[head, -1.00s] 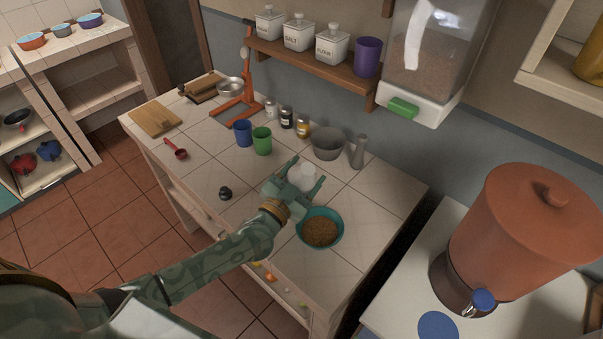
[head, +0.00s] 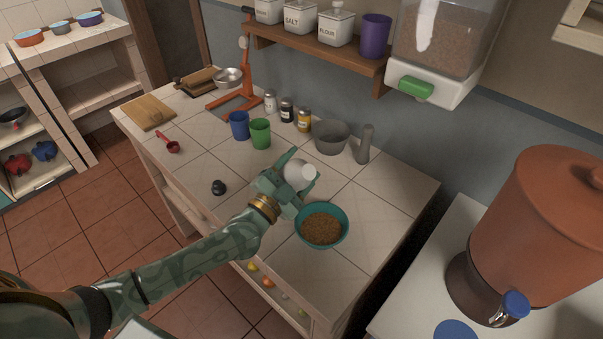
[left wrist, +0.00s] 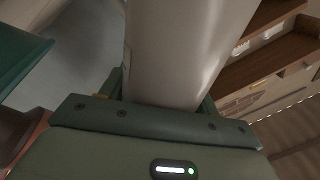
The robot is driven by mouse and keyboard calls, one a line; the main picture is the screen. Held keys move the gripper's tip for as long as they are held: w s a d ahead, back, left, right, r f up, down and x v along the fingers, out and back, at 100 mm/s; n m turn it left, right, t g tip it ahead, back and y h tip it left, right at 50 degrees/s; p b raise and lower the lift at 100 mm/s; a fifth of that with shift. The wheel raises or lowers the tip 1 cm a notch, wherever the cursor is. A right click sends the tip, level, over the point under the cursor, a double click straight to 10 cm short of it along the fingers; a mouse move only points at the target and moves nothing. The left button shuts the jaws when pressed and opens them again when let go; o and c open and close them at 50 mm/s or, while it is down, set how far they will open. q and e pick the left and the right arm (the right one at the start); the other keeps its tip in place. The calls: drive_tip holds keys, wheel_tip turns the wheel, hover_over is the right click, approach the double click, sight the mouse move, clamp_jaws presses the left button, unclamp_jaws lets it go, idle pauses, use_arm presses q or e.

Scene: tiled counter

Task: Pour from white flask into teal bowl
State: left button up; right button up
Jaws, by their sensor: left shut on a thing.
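My left gripper (head: 305,164) is shut on the white flask (head: 299,172) and holds it just behind the teal bowl. The flask looks tilted, its neck leaning right in the head view. In the left wrist view the flask (left wrist: 185,50) fills the space between the fingers; its mouth is out of frame. The teal bowl (head: 346,232) stands on the counter near its front right part, with brown grains (head: 321,228) in it. I see no stream between flask and bowl. The flask's contents are hidden. My right gripper is not in view.
Behind the flask stand a grey mortar (head: 332,138), a grey pestle (head: 364,144), small jars (head: 287,110), and blue (head: 240,125) and green (head: 260,133) cups. A black stopper-like piece (head: 218,187) lies left. The tiled counter (head: 385,205) right of the bowl is clear.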

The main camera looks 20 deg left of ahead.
use_arm(q)
drive_tip(key=shift+w+a+f+m+h+b, duration=0.1)
drive_tip(key=shift+f+m+h+b, duration=0.1)
drive_tip(key=shift+f+m+b, duration=0.5)
drive_tip(key=shift+a+f+m+h+b, duration=0.15)
drive_tip(key=shift+m+b, duration=0.25)
drive_tip(key=shift+b, duration=0.6)
drive_tip(key=shift+w+a+r+m+h+b, duration=0.15)
drive_tip(key=shift+m+h+b, duration=0.3)
drive_tip(key=shift+m+b, duration=0.5)
drive_tip(key=shift+r+m, duration=0.25)
drive_tip(key=shift+m, duration=0.4)
drive_tip(key=shift+m+h, duration=0.4)
drive_tip(key=shift+m, duration=0.1)
drive_tip(key=shift+r+m+h+p, duration=0.1)
drive_tip(key=shift+m+h+p, duration=0.35)
drive_tip(key=shift+m, duration=0.65)
drive_tip(key=shift+f, duration=0.25)
idle(0.8)
